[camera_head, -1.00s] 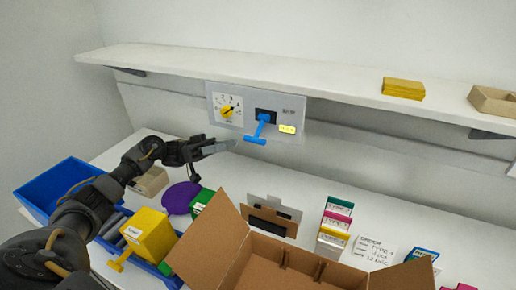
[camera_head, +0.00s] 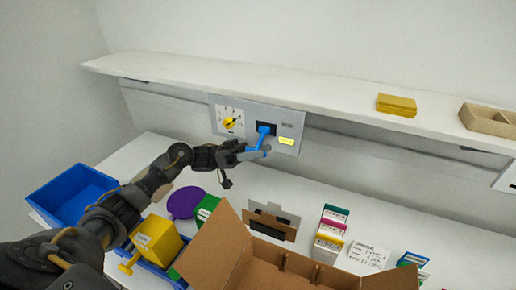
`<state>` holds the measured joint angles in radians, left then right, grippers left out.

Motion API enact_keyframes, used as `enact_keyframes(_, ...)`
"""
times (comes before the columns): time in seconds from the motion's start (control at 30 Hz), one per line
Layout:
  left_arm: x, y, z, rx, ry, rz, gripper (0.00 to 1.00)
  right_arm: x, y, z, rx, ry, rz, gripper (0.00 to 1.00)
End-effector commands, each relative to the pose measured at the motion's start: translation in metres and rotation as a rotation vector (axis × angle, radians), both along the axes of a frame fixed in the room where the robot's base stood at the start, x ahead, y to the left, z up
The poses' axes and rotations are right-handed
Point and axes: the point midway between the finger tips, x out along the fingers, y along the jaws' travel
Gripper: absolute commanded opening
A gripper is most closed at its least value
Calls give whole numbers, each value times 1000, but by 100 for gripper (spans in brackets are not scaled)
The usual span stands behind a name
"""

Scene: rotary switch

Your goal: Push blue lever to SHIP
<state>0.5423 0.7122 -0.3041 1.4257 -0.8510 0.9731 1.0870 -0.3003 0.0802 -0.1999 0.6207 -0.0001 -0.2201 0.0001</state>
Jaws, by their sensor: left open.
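The blue lever (camera_head: 263,136) sticks out of a dark slot in the grey panel (camera_head: 240,108) under the shelf. The panel also has a yellow rotary knob (camera_head: 229,123) on a white dial and a lit yellow label (camera_head: 286,141) right of the lever; its lettering is too small to read. My left gripper (camera_head: 257,153) is open, with its fingers at the lever's lower end. They overlap the blue handle in the picture; I cannot tell whether they touch it. My right gripper is not in view.
A white shelf (camera_head: 300,88) overhangs the panel. Below stand an open cardboard box (camera_head: 232,245), a blue bin (camera_head: 70,194), a yellow box (camera_head: 157,240), a purple disc (camera_head: 184,203) and several small cartons (camera_head: 331,231).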

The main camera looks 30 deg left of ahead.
Motion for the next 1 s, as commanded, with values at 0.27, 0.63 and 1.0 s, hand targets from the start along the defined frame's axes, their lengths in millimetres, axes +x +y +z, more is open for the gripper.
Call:
enact_keyframes(0.27,0,0,0,0,0,0,39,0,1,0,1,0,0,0)
enact_keyframes(0.63,0,0,1,-1,-2,0,0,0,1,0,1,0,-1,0)
enact_keyframes(1.0,3,1,5,-5,22,3,0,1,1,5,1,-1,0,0)
